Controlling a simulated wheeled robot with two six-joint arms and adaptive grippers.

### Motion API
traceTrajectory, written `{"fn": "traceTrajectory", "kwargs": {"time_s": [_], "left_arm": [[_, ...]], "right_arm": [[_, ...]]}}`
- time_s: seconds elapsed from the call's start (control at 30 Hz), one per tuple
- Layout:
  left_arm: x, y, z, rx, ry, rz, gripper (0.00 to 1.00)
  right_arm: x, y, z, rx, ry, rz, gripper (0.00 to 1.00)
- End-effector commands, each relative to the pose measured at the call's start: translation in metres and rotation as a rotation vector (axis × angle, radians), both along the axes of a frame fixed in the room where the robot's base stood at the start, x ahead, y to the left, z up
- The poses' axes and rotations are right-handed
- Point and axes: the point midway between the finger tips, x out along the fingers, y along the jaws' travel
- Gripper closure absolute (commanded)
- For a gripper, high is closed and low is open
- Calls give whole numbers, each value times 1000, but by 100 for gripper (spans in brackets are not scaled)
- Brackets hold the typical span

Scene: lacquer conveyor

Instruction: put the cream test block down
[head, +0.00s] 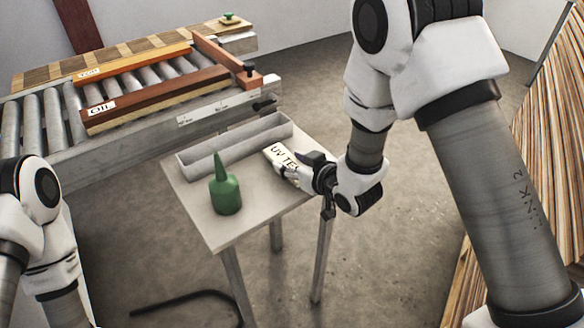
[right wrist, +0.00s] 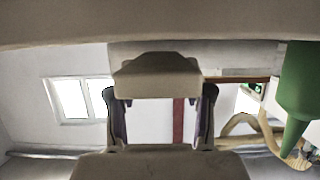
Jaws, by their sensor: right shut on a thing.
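The cream test block (head: 279,158), with black "UV TE" lettering showing, is at the right side of the small table (head: 236,222), beside the grey trough. My right gripper (head: 300,170) is shut on its near right end and hides the rest of the lettering. I cannot tell whether the block rests on the tabletop or is held just above it. The right wrist view shows both dark fingers (right wrist: 160,118), but the block's outline is not clear there. My left arm shows at the left edge of the head view; its gripper is out of view.
A green bottle (head: 226,190) with a pointed nozzle stands near the table's front left. A long grey trough (head: 215,155) lies along the back. The roller conveyor (head: 38,125) behind carries an orange bar (head: 135,64) and a brown "OIL" bar (head: 155,97). Stacked boards (head: 552,110) stand at right.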

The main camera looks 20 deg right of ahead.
Motion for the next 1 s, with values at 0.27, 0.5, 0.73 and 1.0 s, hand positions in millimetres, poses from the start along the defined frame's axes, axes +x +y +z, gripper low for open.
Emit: {"fn": "traceTrajectory", "kwargs": {"time_s": [0.27, 0.5, 0.73, 1.0], "left_arm": [[0, 0, -2, 0, 0, 0, 36], [0, 0, -4, 0, 0, 0, 36], [0, 0, -4, 0, 0, 0, 36], [0, 0, -2, 0, 0, 0, 36]], "right_arm": [[0, 0, -13, 0, -1, 0, 84], [0, 0, -16, 0, -1, 0, 24], [0, 0, -16, 0, -1, 0, 24], [-20, -8, -4, 1, 1, -2, 24]]}}
